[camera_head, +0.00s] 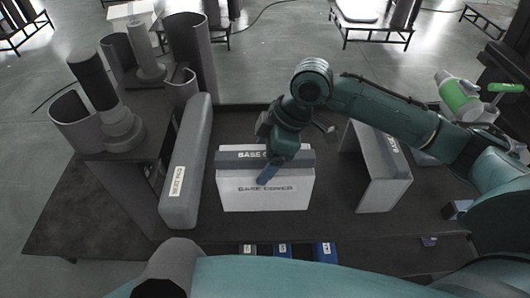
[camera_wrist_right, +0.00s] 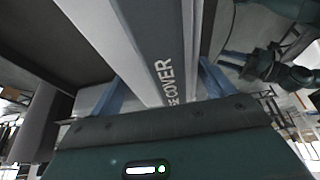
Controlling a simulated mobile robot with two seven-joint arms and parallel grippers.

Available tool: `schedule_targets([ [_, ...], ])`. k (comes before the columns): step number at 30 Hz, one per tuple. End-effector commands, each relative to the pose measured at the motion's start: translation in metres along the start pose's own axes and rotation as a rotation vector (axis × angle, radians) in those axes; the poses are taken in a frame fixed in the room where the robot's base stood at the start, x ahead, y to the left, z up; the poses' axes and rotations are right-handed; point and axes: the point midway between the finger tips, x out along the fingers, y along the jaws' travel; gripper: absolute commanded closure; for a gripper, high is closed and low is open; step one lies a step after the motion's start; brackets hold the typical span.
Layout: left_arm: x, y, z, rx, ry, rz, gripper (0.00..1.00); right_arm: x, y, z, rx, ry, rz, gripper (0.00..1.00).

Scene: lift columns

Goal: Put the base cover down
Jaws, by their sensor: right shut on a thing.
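The base cover (camera_head: 292,190) is a pale box-like piece with a dark grey top band and "BASE COVER" lettering, over the middle of the dark table in the head view. My right gripper (camera_head: 272,168) reaches down from above and is shut on it. In the right wrist view the cover (camera_wrist_right: 150,45) runs between the blue fingers, with its lettering visible. I cannot tell whether its underside touches the table. A teal gripper with blue fingers, seemingly my left (camera_wrist_right: 234,58), shows small in the right wrist view; its opening is unclear.
A long grey labelled cover (camera_head: 187,165) stands to the left and an angled grey cover (camera_head: 378,172) to the right. Grey cylinders (camera_head: 120,125) stand on a dark stand at far left.

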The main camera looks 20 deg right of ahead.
Motion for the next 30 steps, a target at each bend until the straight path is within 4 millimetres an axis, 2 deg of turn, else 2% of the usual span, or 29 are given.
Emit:
schedule_targets([
  [8, 0.000, -0.001, -0.003, 0.005, 0.005, 0.001, 0.64, 0.000, 0.001, 0.000, 0.000, 0.003, 0.003, 0.66],
  [9, 0.001, -0.001, -0.003, 0.005, 0.005, 0.000, 0.64, 0.001, 0.001, 0.000, 0.000, 0.001, 0.002, 0.18],
  [15, 0.001, -0.001, -0.004, 0.005, 0.007, 0.000, 0.64, 0.001, 0.001, 0.000, 0.000, 0.002, 0.002, 0.02],
  [24, 0.002, -0.001, -0.003, 0.005, 0.008, -0.001, 0.64, -0.001, 0.001, -0.001, -0.001, 0.003, 0.003, 0.00],
  [30, 0.001, -0.002, -0.004, 0.005, 0.008, -0.001, 0.64, -0.031, 0.002, -0.001, -0.002, 0.004, 0.007, 0.00],
])
